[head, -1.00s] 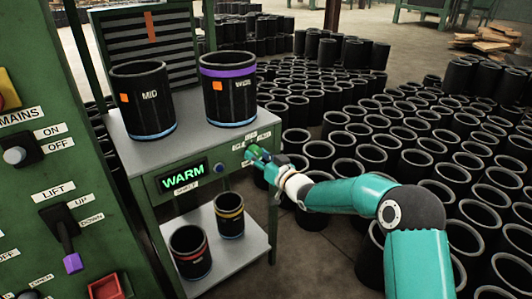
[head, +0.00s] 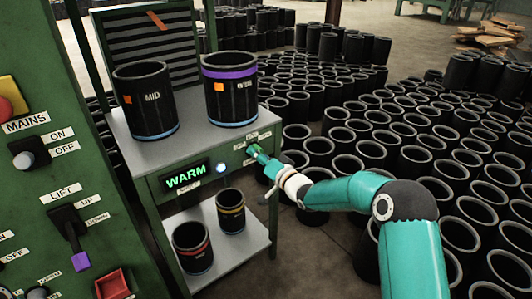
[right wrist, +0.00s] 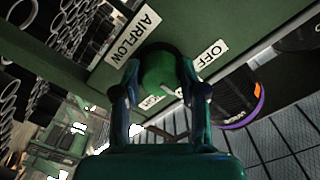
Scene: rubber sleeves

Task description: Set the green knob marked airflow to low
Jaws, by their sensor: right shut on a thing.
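The green knob (right wrist: 160,68) sits on the front panel of the grey-topped bench (head: 202,140). The right wrist view shows it between the two fingers of my right gripper (right wrist: 160,85), which is shut on it. A label reading AIRFLOW (right wrist: 133,36) is beside the knob, and one reading OFF (right wrist: 209,54) is on its other side. A third label (right wrist: 152,101) is partly hidden and hard to read. A pale mark shows on the knob's lower edge. In the head view my right gripper (head: 257,152) covers most of the knob. My left gripper is out of view.
A display (head: 186,176) reads WARM, with a bright round light (head: 221,168) beside it. A louvred panel (head: 135,42) behind carries a tilted orange strip (head: 157,20). Two large sleeves stand on the bench. A green lever panel (head: 40,180) is at left; many sleeves fill the right floor.

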